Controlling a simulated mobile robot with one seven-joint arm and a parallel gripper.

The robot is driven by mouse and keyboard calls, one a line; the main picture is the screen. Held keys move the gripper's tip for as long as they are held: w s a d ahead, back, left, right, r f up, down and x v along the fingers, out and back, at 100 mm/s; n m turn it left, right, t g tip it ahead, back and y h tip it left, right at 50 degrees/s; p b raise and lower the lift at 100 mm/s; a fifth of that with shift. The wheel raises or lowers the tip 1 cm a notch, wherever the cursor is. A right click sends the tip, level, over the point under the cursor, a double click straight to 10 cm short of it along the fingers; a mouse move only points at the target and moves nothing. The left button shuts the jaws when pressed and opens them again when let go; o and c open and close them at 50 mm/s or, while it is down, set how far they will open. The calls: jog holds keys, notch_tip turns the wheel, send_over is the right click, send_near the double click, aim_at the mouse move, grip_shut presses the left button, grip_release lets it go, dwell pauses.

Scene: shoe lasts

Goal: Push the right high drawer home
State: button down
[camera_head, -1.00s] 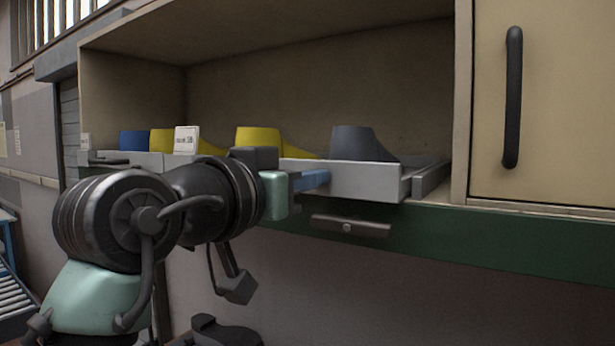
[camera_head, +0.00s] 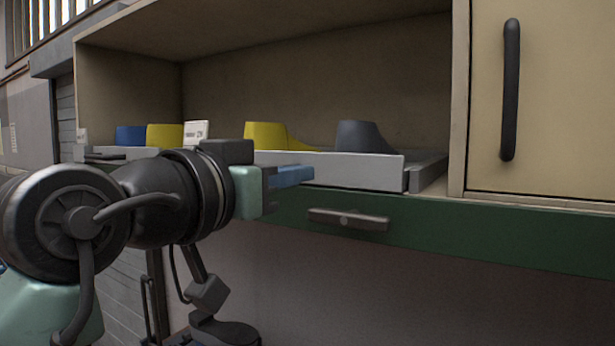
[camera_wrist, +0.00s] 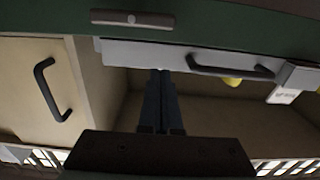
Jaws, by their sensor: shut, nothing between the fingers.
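The right high drawer (camera_head: 362,172) has a light grey front and sits in the open shelf bay. A yellow last (camera_head: 263,137) and a grey last (camera_head: 361,137) stand in it. In the wrist view, which is upside down, the drawer front (camera_wrist: 140,53) has a black bar handle (camera_wrist: 225,72). My gripper (camera_head: 308,174) is shut and empty, its blue fingers in front of the drawer front. In the wrist view the fingertips (camera_wrist: 160,73) reach the front beside the handle; contact is unclear.
A neighbouring drawer on the left holds blue (camera_head: 130,135) and yellow (camera_head: 164,135) lasts, with a white card (camera_head: 196,131). A green rail with a metal handle (camera_head: 347,219) runs below. A beige door (camera_head: 555,100) with a black handle stands at right.

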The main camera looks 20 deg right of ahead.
jog(key=b+v, duration=0.1)
jog(key=v, duration=0.7)
jog(key=shift+a, duration=0.2)
jog(key=shift+s, duration=0.1)
jog(key=s+a+r+n+t+y, duration=0.3)
jog(key=s+a+n+t+y, duration=0.5)
jog(key=t+y, duration=0.6)
jog(key=n+t, duration=0.2)
jog(key=shift+s+n+t+y+b, duration=0.25)
jog(key=shift+n+t+y+b, duration=0.05)
jog(key=shift+n+t+b, duration=0.1)
